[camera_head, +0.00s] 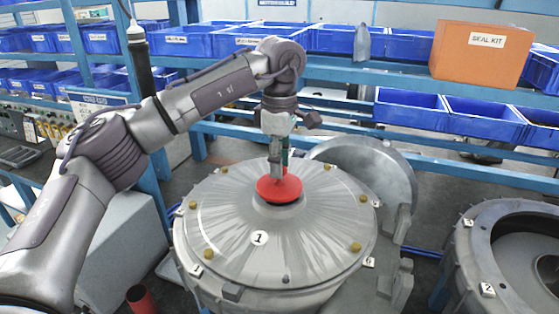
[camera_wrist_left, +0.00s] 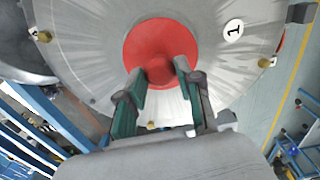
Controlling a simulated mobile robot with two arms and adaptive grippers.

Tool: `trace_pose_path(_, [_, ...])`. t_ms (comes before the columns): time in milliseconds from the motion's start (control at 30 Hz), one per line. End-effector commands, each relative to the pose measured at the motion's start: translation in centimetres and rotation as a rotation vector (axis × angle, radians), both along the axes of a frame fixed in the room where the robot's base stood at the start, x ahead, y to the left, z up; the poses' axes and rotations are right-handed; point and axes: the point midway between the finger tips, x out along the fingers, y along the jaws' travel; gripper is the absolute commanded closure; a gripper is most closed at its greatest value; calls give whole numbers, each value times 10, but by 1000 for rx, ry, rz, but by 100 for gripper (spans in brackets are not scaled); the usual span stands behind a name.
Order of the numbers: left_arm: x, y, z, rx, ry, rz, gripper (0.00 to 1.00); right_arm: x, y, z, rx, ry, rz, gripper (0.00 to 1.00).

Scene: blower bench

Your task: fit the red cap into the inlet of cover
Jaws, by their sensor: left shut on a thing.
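The red cap (camera_head: 280,190) is at the middle of the round grey metal cover (camera_head: 218,235), which is marked 1. It also shows in the left wrist view (camera_wrist_left: 160,38) as a red disc with a raised centre knob. My left gripper (camera_head: 279,168) points down from above and is shut on the cap's knob, with a fingertip on each side of it (camera_wrist_left: 163,78). The cap covers the cover's centre, so the inlet is hidden. I cannot tell whether the cap is seated or just above the cover. My right gripper is in neither view.
A second round housing (camera_head: 480,262) marked 2 stands at the right. A grey disc-shaped part (camera_head: 395,165) stands behind the cover. Blue shelves with blue bins (camera_head: 410,107) and an orange SEAL KIT box (camera_head: 481,54) line the back. A red cylinder (camera_head: 141,299) is at lower left.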

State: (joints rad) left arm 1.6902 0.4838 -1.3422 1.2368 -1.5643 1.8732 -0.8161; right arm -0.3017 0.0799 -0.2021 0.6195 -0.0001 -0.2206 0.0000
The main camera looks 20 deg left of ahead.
Motion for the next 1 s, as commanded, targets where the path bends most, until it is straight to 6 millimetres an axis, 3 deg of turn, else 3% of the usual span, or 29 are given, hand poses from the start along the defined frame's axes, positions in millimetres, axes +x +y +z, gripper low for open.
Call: trace_pose_path(1000, [0,-1,-10,0,-1,0,100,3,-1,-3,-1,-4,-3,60])
